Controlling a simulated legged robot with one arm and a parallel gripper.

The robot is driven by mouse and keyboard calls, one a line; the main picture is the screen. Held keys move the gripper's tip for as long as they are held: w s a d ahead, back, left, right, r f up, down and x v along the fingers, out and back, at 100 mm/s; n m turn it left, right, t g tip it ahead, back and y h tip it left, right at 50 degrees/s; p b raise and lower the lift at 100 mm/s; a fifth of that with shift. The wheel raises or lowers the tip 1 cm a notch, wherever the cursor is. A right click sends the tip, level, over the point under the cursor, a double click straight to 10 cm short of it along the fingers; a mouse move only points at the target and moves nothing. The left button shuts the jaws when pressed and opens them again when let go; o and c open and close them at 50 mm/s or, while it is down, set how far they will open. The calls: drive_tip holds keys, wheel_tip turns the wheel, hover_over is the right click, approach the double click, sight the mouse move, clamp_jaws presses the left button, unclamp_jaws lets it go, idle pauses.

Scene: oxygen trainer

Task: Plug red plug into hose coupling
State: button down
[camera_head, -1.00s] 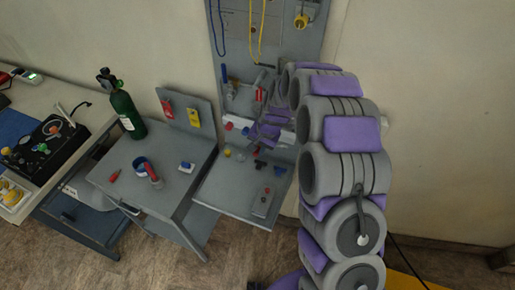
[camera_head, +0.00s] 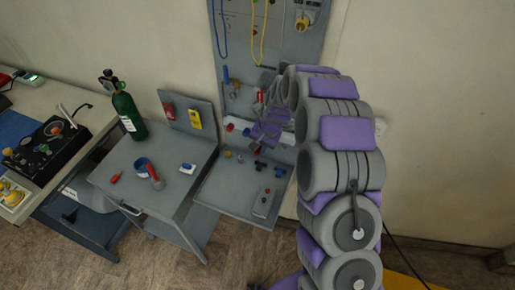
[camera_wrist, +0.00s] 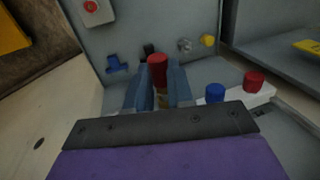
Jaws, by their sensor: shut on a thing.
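A red plug (camera_wrist: 158,72) stands between the two blue-grey fingers of my gripper (camera_wrist: 158,88) in the wrist view. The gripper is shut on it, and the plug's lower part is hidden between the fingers. In the head view my gripper (camera_head: 258,148) is above the back of the grey shelf, small and partly hidden by my arm. Several small fittings are on the shelf: a blue one (camera_wrist: 116,65), a black one (camera_wrist: 149,50) behind the plug, a grey one (camera_wrist: 185,46) and a yellow one (camera_wrist: 207,40). I cannot tell which is the hose coupling.
A white rail (camera_wrist: 240,101) with a blue cap (camera_wrist: 215,92) and another red cap (camera_wrist: 254,82) is right of the gripper. A box with a red button (camera_wrist: 92,7) lies on the shelf. The left table (camera_head: 125,198) carries a green cylinder (camera_head: 127,112) and small parts.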

drive_tip(key=shift+w+d+r, duration=0.25)
drive_tip(key=shift+w+r, duration=0.4)
drive_tip(key=shift+w, duration=0.15)
drive_tip(key=shift+s+f, duration=0.25)
drive_tip(key=shift+f, duration=0.05)
idle(0.7)
drive_tip(key=shift+s+d+f, duration=0.1)
drive_tip(key=shift+s, duration=0.05)
drive_tip(key=shift+f, duration=0.1)
drive_tip(key=shift+s+d+f+t+y+b, duration=0.15)
drive_tip(key=shift+f+t+y+b, duration=0.2)
drive_tip(key=shift+b, duration=0.2)
drive_tip(key=shift+s+a+f, duration=0.25)
drive_tip(key=shift+f, duration=0.05)
idle(0.7)
drive_tip(key=shift+w+r+p, duration=0.1)
drive_tip(key=shift+w+p, duration=0.1)
drive_tip(key=shift+p, duration=0.15)
